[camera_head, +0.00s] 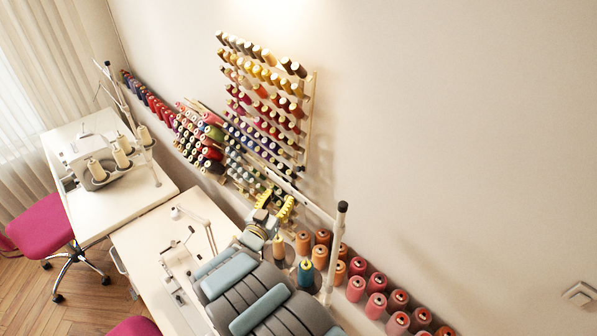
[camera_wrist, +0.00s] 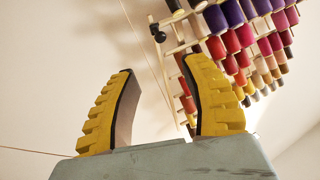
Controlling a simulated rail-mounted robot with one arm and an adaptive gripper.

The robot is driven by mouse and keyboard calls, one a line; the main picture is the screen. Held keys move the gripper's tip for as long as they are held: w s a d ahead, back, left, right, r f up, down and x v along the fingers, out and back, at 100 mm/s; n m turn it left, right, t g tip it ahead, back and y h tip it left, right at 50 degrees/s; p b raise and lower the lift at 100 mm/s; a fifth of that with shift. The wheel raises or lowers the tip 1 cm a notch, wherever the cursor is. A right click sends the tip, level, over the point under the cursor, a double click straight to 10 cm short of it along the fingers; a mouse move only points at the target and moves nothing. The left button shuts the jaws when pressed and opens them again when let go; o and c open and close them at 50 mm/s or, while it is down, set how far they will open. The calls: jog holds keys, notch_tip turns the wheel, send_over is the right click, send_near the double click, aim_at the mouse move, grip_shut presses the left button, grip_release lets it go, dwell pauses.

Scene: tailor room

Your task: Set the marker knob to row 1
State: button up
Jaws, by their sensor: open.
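A small black knob (camera_wrist: 157,31) shows in the wrist view at the side edge of the wall-mounted thread rack (camera_wrist: 163,67); it looks like the marker knob. I cannot read its row, and I cannot pick it out in the head view. The rack also shows in the head view (camera_head: 309,92), with rows of coloured spools on it. My gripper (camera_wrist: 160,66) is open and empty, its two yellow ridged fingers spread apart. In the wrist view the knob appears beyond the gap between the fingertips, apart from them. In the head view my gripper (camera_head: 275,202) is near the rack's lower end.
Orange and red thread cones (camera_head: 376,305) stand along the wall to the right of my gripper. A thread stand pole (camera_head: 335,250) rises close to my arm. More spools crowd the wall on the left. White sewing tables (camera_head: 135,206) stand at left. The upper right wall is bare.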

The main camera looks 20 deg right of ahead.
aim_at(298, 168)
jog(key=shift+b+x, duration=1.75)
jog(key=shift+x, duration=5.1)
jog(key=shift+c, duration=0.3)
grip_shut()
